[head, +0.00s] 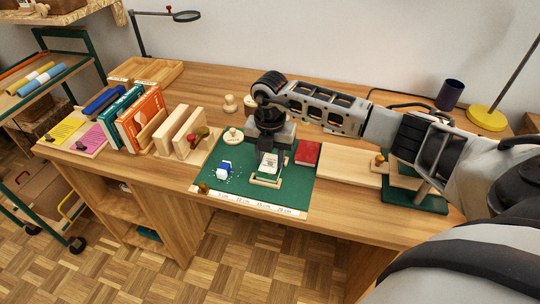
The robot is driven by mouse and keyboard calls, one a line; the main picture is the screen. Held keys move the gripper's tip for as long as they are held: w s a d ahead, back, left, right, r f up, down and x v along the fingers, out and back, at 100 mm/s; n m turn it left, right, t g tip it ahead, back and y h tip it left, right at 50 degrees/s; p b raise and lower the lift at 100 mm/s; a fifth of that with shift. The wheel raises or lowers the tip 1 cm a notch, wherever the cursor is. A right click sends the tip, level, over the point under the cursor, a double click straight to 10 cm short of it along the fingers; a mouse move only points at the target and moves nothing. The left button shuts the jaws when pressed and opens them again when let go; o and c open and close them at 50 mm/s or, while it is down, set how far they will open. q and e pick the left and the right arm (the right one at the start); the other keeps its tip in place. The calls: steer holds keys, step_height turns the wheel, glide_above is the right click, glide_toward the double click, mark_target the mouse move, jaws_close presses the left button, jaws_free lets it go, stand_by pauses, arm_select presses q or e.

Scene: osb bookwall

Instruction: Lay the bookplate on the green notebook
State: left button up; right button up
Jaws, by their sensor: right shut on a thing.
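My right gripper (270,150) points down over the green cutting mat, shut on a small pale card with dark print, which looks like the bookplate (269,163). The card hangs tilted below the fingers. Just under and in front of it is a dark green piece with pale wooden edging, which looks like the green notebook (267,178). The card overlaps it in the picture. I cannot tell whether they touch. My left gripper is not in view.
The cutting mat (213,182) has a pale ruler strip along its front. A red book (307,153) lies right of the gripper, near a wooden board (338,166). A blue-and-white item (223,168) lies left. Upright books (140,117) stand further left.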

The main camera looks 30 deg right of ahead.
steer(key=shift+f, duration=0.2)
steer(key=o, duration=1.2)
steer(key=shift+c, duration=0.2)
steer(key=shift+r, duration=0.15)
steer(key=shift+r+p, duration=2.85)
steer(key=shift+r, duration=0.6)
steer(key=shift+a+f, duration=0.1)
